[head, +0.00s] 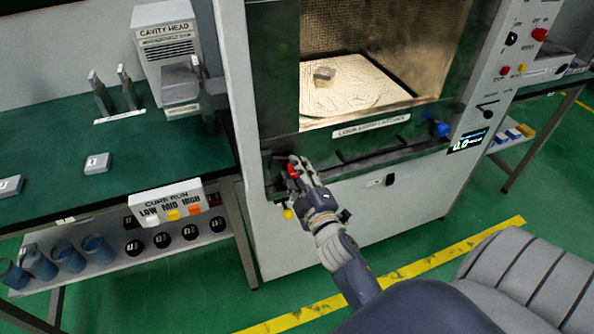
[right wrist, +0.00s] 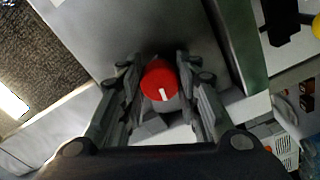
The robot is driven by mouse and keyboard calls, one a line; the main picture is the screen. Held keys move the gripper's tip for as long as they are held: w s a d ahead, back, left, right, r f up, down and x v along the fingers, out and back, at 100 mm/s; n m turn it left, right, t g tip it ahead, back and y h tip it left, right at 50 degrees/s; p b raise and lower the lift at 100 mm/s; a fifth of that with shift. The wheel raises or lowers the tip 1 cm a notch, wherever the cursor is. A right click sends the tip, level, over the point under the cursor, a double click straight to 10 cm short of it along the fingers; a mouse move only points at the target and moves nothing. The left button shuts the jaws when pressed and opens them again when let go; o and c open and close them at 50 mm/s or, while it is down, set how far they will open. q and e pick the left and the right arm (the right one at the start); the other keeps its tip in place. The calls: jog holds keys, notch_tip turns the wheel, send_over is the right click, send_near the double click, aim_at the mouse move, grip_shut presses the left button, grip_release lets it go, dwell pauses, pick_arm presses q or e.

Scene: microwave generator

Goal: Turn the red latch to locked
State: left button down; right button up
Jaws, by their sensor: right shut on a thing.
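The red latch (head: 293,171) is on the lower left front of the microwave machine, below its cavity opening. In the right wrist view the red latch (right wrist: 158,80) is a round red knob with a white pointer mark, seen between the fingers. My right gripper (head: 299,169) reaches it from the lower right and is shut on it. In the right wrist view the right gripper's fingers (right wrist: 160,90) stand on both sides of the knob. The fingers partly hide the latch in the head view. My left gripper is not in view.
The microwave cavity holds a small grey block (head: 324,76) on a light plate. A yellow knob (head: 288,213) sits just below the latch, and a blue knob (head: 441,129) is at the right. A green bench (head: 60,140) stands left. The floor in front is clear.

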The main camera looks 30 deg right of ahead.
jog(key=shift+d+m+p, duration=0.1)
jog(key=shift+m+p, duration=0.45)
jog(key=shift+m, duration=1.45)
jog(key=o, duration=1.1)
jog(key=shift+f, duration=0.1)
jog(key=shift+c, duration=0.2)
jog(key=v, duration=0.7)
jog(key=shift+s, duration=0.25)
